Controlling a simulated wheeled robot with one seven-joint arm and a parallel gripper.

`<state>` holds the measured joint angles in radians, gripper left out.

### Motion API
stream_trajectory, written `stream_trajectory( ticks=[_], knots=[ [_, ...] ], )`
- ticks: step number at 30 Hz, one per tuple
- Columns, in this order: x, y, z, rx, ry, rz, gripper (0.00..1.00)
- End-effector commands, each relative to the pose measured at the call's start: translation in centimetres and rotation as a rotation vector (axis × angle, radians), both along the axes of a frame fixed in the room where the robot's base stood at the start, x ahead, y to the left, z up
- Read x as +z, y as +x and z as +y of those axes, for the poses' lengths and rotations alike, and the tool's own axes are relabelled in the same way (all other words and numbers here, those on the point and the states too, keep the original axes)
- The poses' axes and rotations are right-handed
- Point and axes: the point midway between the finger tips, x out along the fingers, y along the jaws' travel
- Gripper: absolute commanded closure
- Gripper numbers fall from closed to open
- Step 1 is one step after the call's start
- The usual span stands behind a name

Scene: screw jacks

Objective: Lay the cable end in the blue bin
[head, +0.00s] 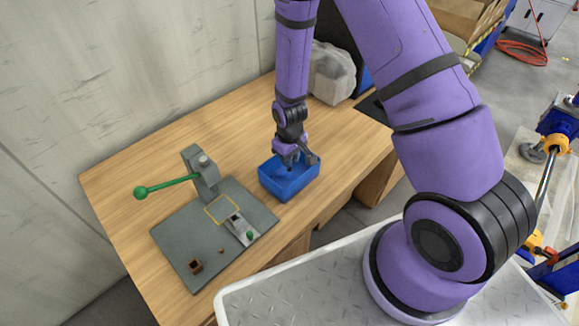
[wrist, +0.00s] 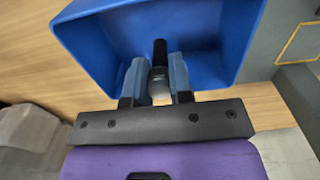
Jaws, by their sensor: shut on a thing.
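The blue bin (head: 291,186) stands on the wooden table, right of the grey base plate. My gripper (head: 297,161) is over the bin's opening, pointing down. In the wrist view, my gripper (wrist: 159,82) is shut on the cable end (wrist: 160,53), a short piece with a black tip and a grey body between the two fingers. The bin (wrist: 98,45) fills the background there, and the cable end shows in front of its inside. I cannot tell whether the cable end touches the bin floor. In the head view the cable end is hard to make out.
A translucent bag (head: 331,73) sits at the table's back right. The table's left end is clear.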

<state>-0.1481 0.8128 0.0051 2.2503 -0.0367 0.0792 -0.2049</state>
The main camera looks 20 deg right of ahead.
Motion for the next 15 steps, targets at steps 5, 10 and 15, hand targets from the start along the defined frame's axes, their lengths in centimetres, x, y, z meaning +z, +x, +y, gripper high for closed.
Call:
stream_trajectory(
  ticks=[5,10,15],
  knots=[
    [-1.7,0.0,0.0,0.000,-0.001,0.002,1.00],
    [-3.7,0.0,0.0,0.000,0.001,0.001,1.00],
    [-4.1,0.0,0.0,0.000,0.000,0.000,1.00]
  ],
)
